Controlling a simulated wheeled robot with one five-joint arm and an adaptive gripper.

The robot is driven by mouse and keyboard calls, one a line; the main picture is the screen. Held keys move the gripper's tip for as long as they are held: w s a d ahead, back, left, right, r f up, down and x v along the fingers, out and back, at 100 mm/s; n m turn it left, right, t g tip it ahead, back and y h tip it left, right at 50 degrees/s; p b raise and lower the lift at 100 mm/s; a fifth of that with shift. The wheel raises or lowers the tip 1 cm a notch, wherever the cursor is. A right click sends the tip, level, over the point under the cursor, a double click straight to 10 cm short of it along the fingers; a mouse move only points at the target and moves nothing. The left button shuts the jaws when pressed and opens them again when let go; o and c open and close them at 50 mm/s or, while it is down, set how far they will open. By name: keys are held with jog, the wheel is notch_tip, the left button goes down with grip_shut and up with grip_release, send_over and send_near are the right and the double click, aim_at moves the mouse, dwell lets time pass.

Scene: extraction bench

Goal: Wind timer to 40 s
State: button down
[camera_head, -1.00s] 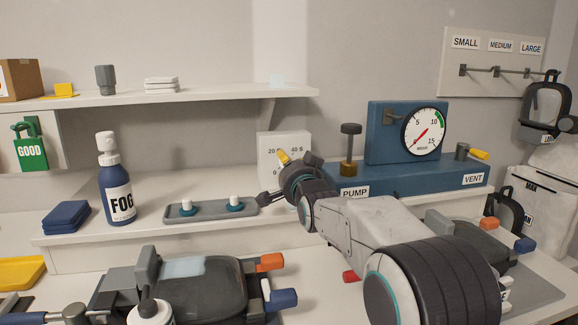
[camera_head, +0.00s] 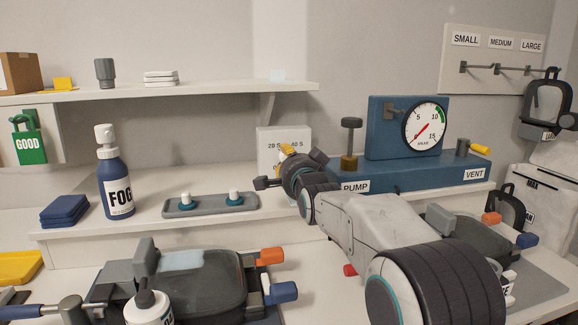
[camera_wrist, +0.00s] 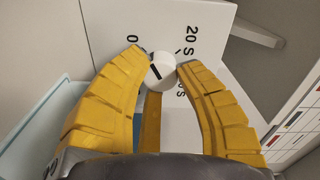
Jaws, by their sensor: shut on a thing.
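In the head view my gripper (camera_head: 287,149) hides the lower timer face.
A grey tray with two white-topped pegs (camera_head: 211,206) and a FOG bottle (camera_head: 115,185) stand left of my gripper. The blue pump unit (camera_head: 415,178) with its gauge stands close on the right. A shelf (camera_head: 200,93) runs above.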

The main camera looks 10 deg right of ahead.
jog(key=m+b, duration=0.2)
jog(key=m, duration=0.2)
jog(key=shift+r+m+b, duration=0.1)
jog(key=shift+m+b, duration=0.35)
jog(key=shift+m, duration=1.25)
jog(key=c, duration=0.8)
grip_release()
